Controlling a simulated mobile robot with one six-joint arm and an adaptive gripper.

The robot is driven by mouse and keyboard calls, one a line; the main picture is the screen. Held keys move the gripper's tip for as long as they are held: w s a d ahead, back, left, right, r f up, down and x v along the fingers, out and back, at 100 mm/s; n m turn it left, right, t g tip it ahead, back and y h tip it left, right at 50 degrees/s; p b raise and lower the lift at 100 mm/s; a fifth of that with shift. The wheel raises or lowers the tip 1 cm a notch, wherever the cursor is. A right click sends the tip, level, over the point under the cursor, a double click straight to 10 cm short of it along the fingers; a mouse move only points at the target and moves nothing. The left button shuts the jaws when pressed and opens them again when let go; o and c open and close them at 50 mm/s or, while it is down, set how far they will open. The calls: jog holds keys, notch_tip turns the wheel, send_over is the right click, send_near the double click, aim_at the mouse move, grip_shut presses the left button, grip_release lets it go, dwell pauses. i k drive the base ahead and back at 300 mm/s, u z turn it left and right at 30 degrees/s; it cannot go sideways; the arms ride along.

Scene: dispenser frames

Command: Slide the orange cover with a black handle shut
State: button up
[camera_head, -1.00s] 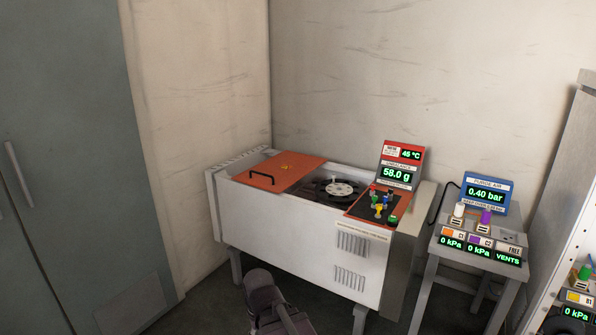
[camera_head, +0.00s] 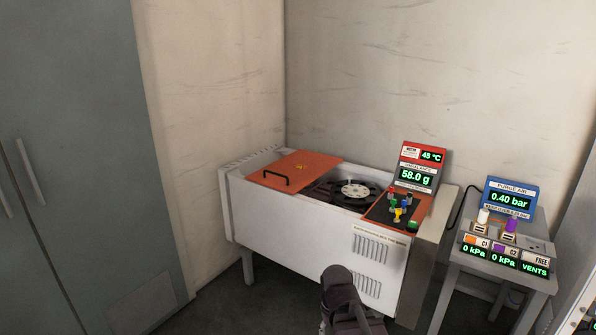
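The orange cover (camera_head: 304,169) lies flat on top of the white machine, over its left part. To the right of the cover the opening is uncovered, and a dark rotor with a pale round hub (camera_head: 355,190) shows inside. A dark grey part of my arm (camera_head: 340,290) rises from the bottom edge in front of the machine, well away from the handle. My gripper's fingers cannot be made out in this view.
A red panel (camera_head: 423,165) reading 45 °C and 58.0 g stands right of the opening, with coloured knobs (camera_head: 397,210) before it. A grey stand (camera_head: 452,295) with a blue purge-air display (camera_head: 510,198) is at right. A tall grey cabinet (camera_head: 85,120) is at left.

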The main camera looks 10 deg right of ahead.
aim_at(292, 173)
jog(key=z, duration=0.1)
jog(key=i, duration=1)
jog(key=u, duration=0.05)
